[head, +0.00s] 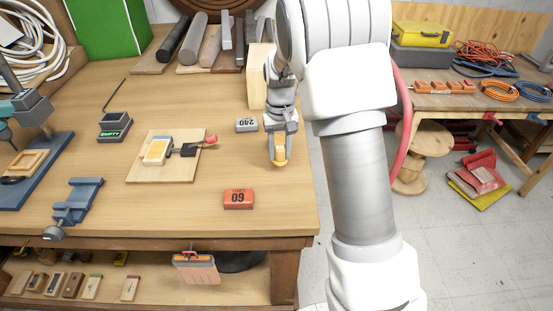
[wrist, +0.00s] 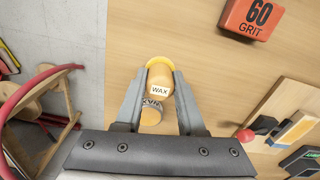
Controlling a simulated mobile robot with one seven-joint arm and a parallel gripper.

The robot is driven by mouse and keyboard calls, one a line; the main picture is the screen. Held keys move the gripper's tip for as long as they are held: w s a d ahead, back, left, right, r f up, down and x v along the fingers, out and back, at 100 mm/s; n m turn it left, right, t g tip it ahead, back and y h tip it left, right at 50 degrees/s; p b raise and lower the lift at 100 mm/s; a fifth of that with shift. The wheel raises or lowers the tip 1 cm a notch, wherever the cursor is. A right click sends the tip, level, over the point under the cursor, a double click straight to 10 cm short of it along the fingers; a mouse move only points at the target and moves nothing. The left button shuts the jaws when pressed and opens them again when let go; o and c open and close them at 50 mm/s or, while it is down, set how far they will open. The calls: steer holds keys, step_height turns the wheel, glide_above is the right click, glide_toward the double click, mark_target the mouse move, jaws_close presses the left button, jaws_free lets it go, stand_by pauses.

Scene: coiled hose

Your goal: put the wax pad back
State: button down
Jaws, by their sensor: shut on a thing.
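The wax pad (wrist: 160,75) is a yellow-orange rounded piece with a white WAX label. It lies between my two fingers in the wrist view. In the head view its yellow end (head: 279,158) shows at the tip of my gripper (head: 279,148), near the bench's right edge. My gripper (wrist: 161,80) is shut on it. A second WAX label on an orange piece (wrist: 151,116) shows behind the pad; I cannot tell what it belongs to. Whether the pad touches the bench is unclear.
A red 60 grit block (head: 238,198) lies front left of my gripper; a grey 240 block (head: 246,125) is behind left. A board (head: 185,172) carries a pale workpiece (head: 157,150) and clamp. A dark holder marked EMPTY (head: 115,127) stands left.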

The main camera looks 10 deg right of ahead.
mark_target(276, 170)
steer(key=shift+w+a+f, duration=0.25)
steer(key=shift+w+f, duration=0.35)
steer(key=shift+w, duration=0.35)
steer(key=shift+f, duration=1.95)
steer(key=shift+f, duration=0.15)
steer(key=c, duration=0.5)
jaws_free()
